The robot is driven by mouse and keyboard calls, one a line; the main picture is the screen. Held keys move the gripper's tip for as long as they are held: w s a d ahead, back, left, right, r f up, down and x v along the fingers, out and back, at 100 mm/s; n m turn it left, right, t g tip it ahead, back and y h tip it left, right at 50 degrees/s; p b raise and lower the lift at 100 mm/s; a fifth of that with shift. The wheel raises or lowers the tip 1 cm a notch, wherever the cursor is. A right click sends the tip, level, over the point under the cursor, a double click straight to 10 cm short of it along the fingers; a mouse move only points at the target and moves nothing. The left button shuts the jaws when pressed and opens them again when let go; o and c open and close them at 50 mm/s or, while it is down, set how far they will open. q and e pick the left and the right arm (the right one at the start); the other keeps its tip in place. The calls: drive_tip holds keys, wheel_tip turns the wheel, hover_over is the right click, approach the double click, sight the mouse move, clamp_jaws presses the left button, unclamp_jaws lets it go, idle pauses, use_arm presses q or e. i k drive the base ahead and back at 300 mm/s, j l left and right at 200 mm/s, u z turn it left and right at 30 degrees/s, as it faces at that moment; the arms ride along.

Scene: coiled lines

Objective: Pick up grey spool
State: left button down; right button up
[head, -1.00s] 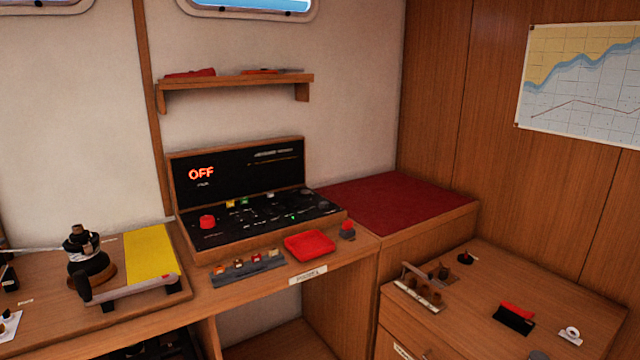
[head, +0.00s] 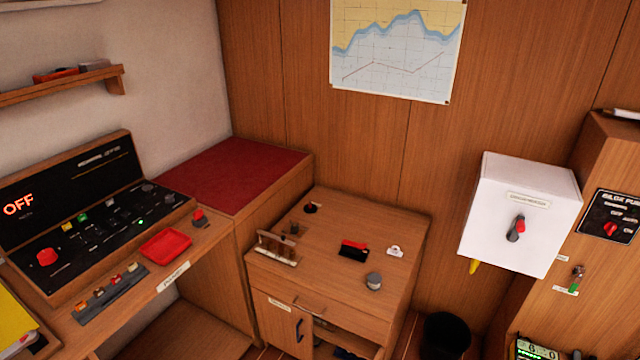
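A small grey rounded object with a pale top (head: 374,281), which looks like the grey spool, stands near the front right edge of the wooden cabinet top (head: 330,268). It is small in the head view, so its details are hard to tell. Nothing touches it. Neither of my grippers shows in this view.
On the cabinet top are a wooden rack (head: 277,248), a black and red item (head: 354,250), a white item (head: 395,251) and a small dark knobbed piece (head: 311,208). A white box (head: 520,213) hangs on the right wall. A black bin (head: 445,335) stands on the floor.

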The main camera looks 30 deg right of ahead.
sight(375, 279)
drive_tip(key=k+j+z, duration=0.1)
drive_tip(key=z, duration=0.35)
drive_tip(key=k+j+z, duration=0.15)
drive_tip(key=z, duration=0.3)
drive_tip(key=k+j+z, duration=0.1)
drive_tip(key=z, duration=0.35)
drive_tip(key=k, duration=0.05)
